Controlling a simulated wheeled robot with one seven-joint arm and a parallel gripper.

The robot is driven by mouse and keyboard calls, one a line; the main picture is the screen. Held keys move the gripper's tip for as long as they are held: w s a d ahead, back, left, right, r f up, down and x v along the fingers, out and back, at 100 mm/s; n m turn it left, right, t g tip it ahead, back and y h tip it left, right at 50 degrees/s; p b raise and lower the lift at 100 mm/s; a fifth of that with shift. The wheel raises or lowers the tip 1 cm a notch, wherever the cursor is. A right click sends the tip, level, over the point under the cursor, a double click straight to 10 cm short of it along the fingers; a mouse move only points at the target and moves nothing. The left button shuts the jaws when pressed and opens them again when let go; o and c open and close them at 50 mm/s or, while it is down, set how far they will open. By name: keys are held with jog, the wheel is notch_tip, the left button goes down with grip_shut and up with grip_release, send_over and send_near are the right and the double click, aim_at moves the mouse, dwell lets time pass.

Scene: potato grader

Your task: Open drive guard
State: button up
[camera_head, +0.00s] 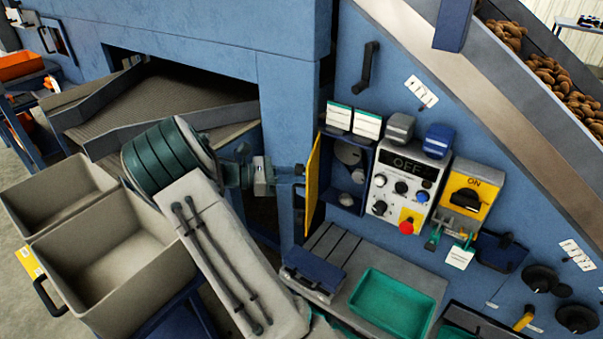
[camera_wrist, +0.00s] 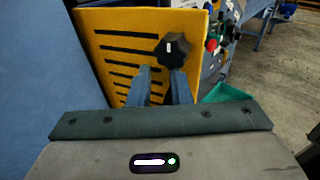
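The drive guard is a yellow panel with black slots and a black knob. In the head view the guard (camera_head: 314,180) stands swung out, nearly edge-on, at the left side of the blue drive box (camera_head: 372,165); grey round parts show inside the box. The wrist view shows the slotted face of the guard (camera_wrist: 120,45) and its knob (camera_wrist: 173,50). My gripper (camera_head: 297,170) is left of the guard, close to that face. In the wrist view the fingers of my gripper (camera_wrist: 162,72) are apart with nothing seen between them, just below the knob; contact is unclear.
Right of the box is a control panel (camera_head: 402,188) with a red button and a yellow ON switch (camera_head: 466,200). Below are a slatted shelf (camera_head: 340,240) and a green tray (camera_head: 392,305). Beige bins (camera_head: 110,250) stand at left. A blue wall (camera_wrist: 35,60) is close at left in the wrist view.

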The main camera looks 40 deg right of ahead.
jog(key=f+p+v, duration=0.1)
jog(key=p+v, duration=0.1)
jog(key=v, duration=0.7)
jog(key=shift+w+r, duration=0.25)
jog(key=shift+r, duration=0.05)
jog(key=shift+w+a+r+p, duration=0.1)
jog(key=shift+p, duration=0.25)
dwell(0.4)
